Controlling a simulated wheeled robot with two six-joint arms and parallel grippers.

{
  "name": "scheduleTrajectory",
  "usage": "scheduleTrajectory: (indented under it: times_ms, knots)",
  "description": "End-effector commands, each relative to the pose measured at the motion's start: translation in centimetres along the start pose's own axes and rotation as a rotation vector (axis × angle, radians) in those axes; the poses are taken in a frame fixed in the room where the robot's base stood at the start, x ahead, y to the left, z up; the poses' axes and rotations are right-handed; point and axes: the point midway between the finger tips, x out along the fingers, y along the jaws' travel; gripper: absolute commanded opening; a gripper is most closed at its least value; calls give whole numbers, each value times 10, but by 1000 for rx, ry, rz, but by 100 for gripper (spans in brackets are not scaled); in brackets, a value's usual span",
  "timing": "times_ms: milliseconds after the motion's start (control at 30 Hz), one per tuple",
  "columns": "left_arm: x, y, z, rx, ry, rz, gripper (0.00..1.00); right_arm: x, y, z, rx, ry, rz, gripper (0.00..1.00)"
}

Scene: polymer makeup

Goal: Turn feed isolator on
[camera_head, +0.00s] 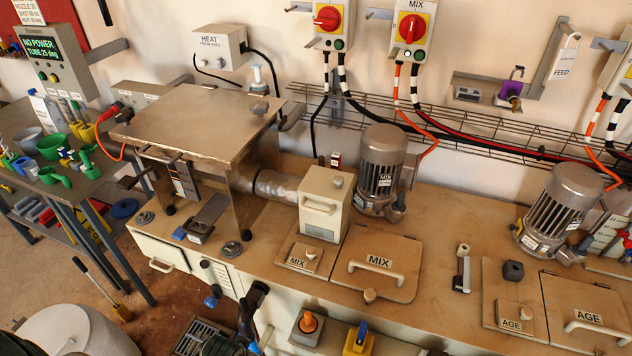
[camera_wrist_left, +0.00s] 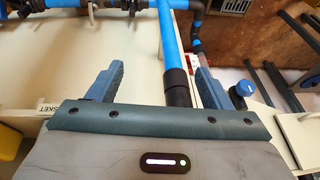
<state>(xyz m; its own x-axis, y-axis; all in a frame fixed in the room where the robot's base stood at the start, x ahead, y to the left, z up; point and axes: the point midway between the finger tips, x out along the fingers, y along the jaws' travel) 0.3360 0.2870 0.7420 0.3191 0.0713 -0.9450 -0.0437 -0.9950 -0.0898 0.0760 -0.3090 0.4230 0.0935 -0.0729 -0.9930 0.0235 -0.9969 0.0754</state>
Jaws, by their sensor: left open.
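Two rotary isolators with red knobs on yellow plates hang on the back wall in the head view. The left isolator (camera_head: 327,18) has its knob lying about sideways; its label is cut off. The right isolator (camera_head: 411,27) is marked MIX and its knob stands about upright. A third box (camera_head: 622,65) is cut off at the right edge. A white FEED tag (camera_head: 563,60) hangs on a wall bracket. In the left wrist view my left gripper (camera_wrist_left: 158,70) is open, with a blue pipe (camera_wrist_left: 167,40) showing between its fingers. My right gripper is not in view.
A bench carries a raised metal table (camera_head: 190,120), a motor (camera_head: 383,165) and a MIX hatch (camera_head: 378,262). A wire tray (camera_head: 470,122) with cables runs along the wall. A purple padlock (camera_head: 511,88) hangs by the FEED tag. Floor shows at lower left.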

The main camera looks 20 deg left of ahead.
Motion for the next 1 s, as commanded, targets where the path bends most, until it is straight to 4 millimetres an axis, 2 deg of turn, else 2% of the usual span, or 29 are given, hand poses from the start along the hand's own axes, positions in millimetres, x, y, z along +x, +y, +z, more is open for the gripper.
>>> scheduleTrajectory:
  times_ms: [33,100,367,467,600,767,867,967,1000]
  knots:
    - [-26,-1,-12,2,16,0,73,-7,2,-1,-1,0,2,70]
    - [-52,-1,-21,3,27,0,73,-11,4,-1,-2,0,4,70]
    - [-139,-2,-56,8,85,0,73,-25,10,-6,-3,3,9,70]
    - [-174,-4,-86,6,147,1,73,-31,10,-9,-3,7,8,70]
    - [-187,-6,-126,0,227,3,73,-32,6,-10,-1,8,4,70]
    - [-193,-9,-174,-8,318,5,73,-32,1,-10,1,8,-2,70]
    - [-197,-11,-210,-14,383,7,73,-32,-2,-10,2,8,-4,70]
    - [-204,-14,-252,-21,460,9,73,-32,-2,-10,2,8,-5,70]
    - [-209,-15,-273,-24,498,11,73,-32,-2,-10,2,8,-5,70]
